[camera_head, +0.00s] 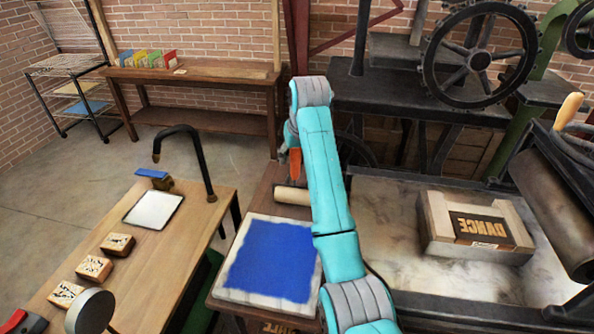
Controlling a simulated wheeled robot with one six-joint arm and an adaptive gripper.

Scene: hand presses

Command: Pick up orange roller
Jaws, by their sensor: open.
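The orange roller (295,166) stands at the back end of the inking slab, just left of my teal arm. Its orange handle points up and its pale tan cylinder (292,196) lies crosswise at the bottom. My arm covers its right side. My gripper (284,153) is mostly hidden behind my own arm; only a small dark part shows close beside the orange handle. It is open, and I cannot tell whether it touches the handle.
A white slab with blue ink (270,262) lies in front of the roller. A wooden table (165,255) with stamp blocks and a curved black lamp-like arm (204,165) is at left. A press bed (390,240) holds a framed block (478,227) at right.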

